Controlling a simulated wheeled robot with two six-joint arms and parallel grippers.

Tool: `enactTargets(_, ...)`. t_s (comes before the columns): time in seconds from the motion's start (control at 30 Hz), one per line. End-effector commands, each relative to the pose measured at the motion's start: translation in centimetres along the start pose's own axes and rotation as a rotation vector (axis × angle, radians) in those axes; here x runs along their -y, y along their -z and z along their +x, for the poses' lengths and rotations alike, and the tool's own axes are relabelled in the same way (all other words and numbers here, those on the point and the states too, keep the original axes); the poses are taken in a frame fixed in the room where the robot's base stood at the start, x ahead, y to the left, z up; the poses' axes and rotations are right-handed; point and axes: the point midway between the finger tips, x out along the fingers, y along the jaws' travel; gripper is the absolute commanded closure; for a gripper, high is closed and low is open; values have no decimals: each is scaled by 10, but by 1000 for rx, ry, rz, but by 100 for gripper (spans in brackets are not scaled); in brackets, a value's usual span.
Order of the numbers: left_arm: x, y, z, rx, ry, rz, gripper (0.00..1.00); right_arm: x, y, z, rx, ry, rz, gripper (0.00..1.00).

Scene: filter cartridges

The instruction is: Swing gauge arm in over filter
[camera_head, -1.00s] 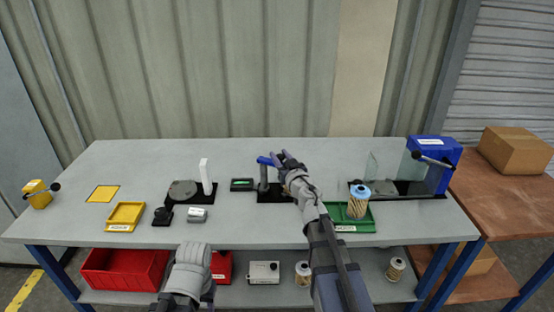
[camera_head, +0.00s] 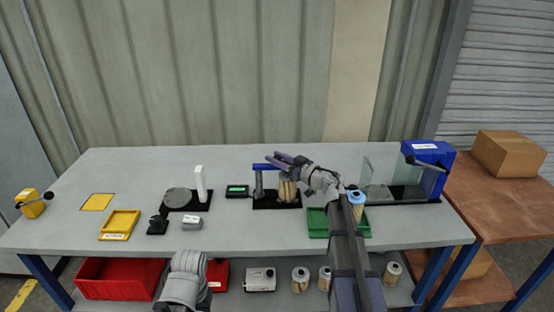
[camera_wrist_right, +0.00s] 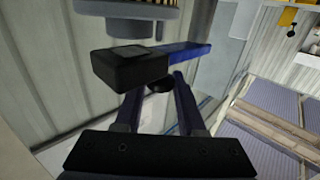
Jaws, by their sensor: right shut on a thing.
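A pale pleated filter (camera_head: 288,192) stands upright on the base, right of the post. The arm's free end is near the space above the filter, partly hidden by my right gripper (camera_head: 281,158). That gripper is shut on the gauge arm. In the right wrist view the arm (camera_wrist_right: 188,53) ends in a black block (camera_wrist_right: 130,68) at my fingers (camera_wrist_right: 157,90); the filter (camera_wrist_right: 128,8) shows beyond it. My left gripper is out of view.
A digital readout (camera_head: 237,191) stands left of the gauge. A green tray (camera_head: 318,222) with a blue-topped filter (camera_head: 356,200) is to the right, beside my right arm. A white post (camera_head: 200,178) stands to the left. The bench front is mostly clear.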

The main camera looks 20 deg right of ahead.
Motion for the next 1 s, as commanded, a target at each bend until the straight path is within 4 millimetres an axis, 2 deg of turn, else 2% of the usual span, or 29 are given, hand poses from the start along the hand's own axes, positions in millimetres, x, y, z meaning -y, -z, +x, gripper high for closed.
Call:
enactTargets(0.3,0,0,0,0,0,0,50,-2,1,2,-3,-2,2,100)
enactTargets(0.33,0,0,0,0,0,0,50,-2,1,2,-3,-2,2,59)
enactTargets(0.57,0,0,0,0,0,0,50,-1,1,1,-2,-2,2,33)
enactTargets(0.83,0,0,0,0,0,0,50,-1,0,0,-1,-1,1,31)
enactTargets(1.0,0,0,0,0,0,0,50,0,0,-20,-1,-4,1,31)
